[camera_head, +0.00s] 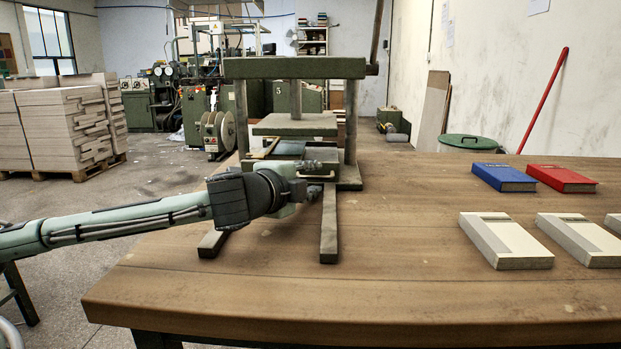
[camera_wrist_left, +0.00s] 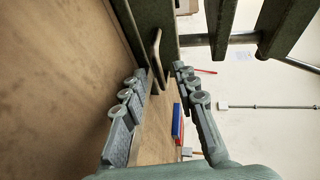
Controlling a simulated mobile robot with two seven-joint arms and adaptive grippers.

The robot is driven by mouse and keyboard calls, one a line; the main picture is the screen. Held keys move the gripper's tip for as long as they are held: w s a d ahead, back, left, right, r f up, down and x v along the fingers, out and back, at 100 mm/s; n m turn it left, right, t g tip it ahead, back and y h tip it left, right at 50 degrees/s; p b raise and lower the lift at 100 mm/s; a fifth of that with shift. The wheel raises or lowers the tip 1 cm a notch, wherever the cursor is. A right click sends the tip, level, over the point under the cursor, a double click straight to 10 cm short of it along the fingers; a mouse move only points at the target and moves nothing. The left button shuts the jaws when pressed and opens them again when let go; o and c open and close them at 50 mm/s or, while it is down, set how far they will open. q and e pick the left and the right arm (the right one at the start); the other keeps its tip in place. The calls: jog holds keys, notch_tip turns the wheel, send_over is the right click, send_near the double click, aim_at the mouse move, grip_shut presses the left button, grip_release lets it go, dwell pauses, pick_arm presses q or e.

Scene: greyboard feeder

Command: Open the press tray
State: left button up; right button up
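The green-grey press (camera_head: 295,68) stands at the back of the wooden table, its pressing plate (camera_head: 295,125) raised above the tray. The press tray (camera_head: 290,148) lies low between the press posts, with two rails (camera_head: 328,225) reaching forward from it. My left gripper (camera_head: 312,188) is at the tray's front, and my wrist hides part of the tray. In the left wrist view, my left gripper (camera_wrist_left: 162,84) is open, its fingers apart. The tray handle (camera_wrist_left: 156,48) lies just beyond and between the fingertips; contact cannot be told. My right gripper is not in view.
A blue book (camera_head: 503,177) and a red book (camera_head: 561,178) lie on the right of the table. Several pale books (camera_head: 505,240) lie in front of them. The table's middle and front (camera_head: 400,285) are clear.

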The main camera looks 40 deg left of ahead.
pick_arm(q)
jog(key=shift+c, duration=0.5)
grip_shut()
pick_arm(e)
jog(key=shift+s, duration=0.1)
